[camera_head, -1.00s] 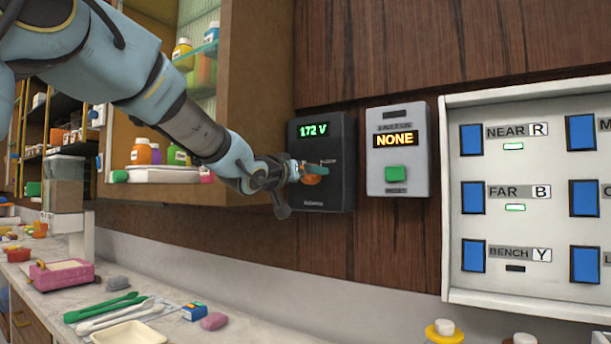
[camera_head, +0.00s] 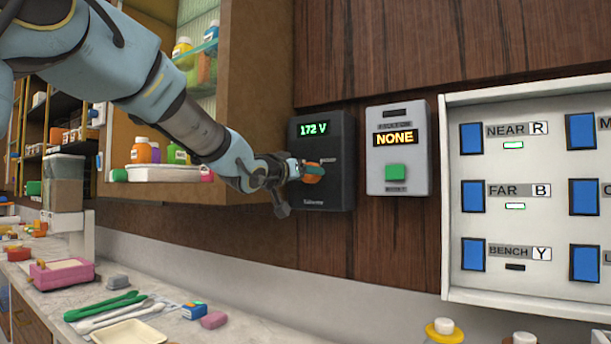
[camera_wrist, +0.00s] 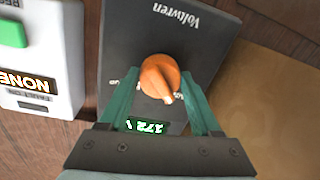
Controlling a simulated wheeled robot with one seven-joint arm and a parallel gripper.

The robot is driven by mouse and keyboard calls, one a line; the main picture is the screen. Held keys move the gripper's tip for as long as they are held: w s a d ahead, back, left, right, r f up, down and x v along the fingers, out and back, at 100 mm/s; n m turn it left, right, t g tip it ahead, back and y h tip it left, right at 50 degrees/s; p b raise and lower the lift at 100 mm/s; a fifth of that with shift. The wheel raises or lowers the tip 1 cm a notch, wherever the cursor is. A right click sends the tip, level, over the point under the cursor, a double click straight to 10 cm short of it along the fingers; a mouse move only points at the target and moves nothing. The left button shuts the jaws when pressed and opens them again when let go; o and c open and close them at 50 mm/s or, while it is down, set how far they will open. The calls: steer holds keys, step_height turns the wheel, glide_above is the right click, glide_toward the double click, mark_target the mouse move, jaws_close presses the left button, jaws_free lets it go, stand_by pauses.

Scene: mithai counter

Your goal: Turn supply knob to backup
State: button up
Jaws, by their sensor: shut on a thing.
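The supply knob is an orange round knob (camera_head: 314,173) on a dark box (camera_head: 323,195) fixed to the wood wall. The box's green display (camera_head: 314,129) reads 172 V. My gripper (camera_head: 306,171) reaches the box from the left and is shut on the knob. In the wrist view the knob (camera_wrist: 159,77) sits between the tips of my green fingers (camera_wrist: 160,92), with its pointer ridge toward the display (camera_wrist: 147,126). The printed labels beside the knob are partly hidden by the fingers and too small to read.
A grey box (camera_head: 397,180) with a NONE display and green button (camera_head: 396,172) is just right of the dark box. A white panel (camera_head: 530,285) with blue switches is further right. A wooden cabinet (camera_head: 250,90) stands close left, above the counter (camera_head: 220,325).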

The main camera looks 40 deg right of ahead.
steer(key=shift+f, duration=0.1)
steer(key=m+b, duration=0.3)
steer(key=m, duration=0.1)
steer(key=shift+w+f, duration=0.1)
steer(key=shift+f, duration=0.05)
steer(key=m+b, duration=0.3)
steer(key=m, duration=0.1)
steer(key=shift+m, duration=0.4)
steer(key=m+b, duration=0.1)
steer(key=m, duration=0.3)
steer(key=m+b, duration=0.2)
steer(key=m, duration=0.3)
steer(key=shift+w+a+r+m+g+h, duration=0.1)
steer(key=shift+w+r+m+g+h, duration=0.1)
steer(key=shift+m+g+h, duration=0.15)
steer(key=o, duration=1.4)
